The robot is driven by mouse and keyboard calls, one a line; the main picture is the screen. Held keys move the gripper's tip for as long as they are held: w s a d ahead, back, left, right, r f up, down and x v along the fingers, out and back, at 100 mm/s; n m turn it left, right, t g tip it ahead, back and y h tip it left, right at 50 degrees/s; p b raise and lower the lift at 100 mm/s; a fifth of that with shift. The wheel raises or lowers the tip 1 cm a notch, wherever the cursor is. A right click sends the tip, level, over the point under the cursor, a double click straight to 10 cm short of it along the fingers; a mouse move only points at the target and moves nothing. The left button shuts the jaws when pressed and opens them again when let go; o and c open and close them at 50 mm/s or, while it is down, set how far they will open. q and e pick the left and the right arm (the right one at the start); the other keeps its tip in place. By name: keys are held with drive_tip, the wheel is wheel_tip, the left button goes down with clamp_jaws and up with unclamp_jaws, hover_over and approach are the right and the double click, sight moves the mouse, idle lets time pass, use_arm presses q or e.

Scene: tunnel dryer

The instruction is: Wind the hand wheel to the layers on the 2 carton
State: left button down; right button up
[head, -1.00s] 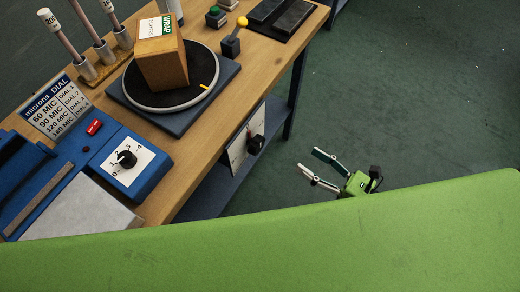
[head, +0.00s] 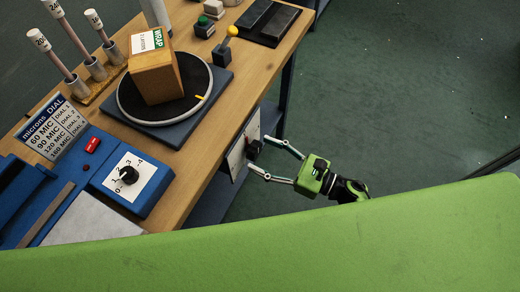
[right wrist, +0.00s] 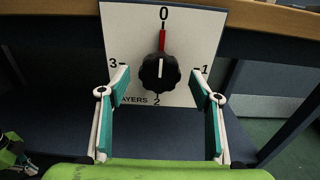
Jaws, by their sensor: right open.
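The hand wheel is a black knob (right wrist: 160,72) on a white plate (right wrist: 190,35) on the bench front, lettered 0 at top, 1 right, 2 bottom, 3 left, with part of "LAYERS" readable. Its white line and a red bar point up at 0. It also shows in the head view (head: 254,149). The brown carton (head: 158,82) sits on the black turntable (head: 136,110); its label reads "WRAP", and the smaller print is unclear. My right gripper (right wrist: 160,92) is open, its fingers either side of the knob in the picture, apart from it.
A blue sealer box (head: 150,200) with a small black dial stands on the wooden bench, beside a microns sign (head: 55,125). Several tagged rods stand at the back left. A yellow-knobbed lever (head: 225,45) is beyond the turntable. The green floor right of the bench is clear.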

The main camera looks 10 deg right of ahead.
drive_tip(key=shift+x, duration=0.8)
drive_tip(key=c, duration=1.1)
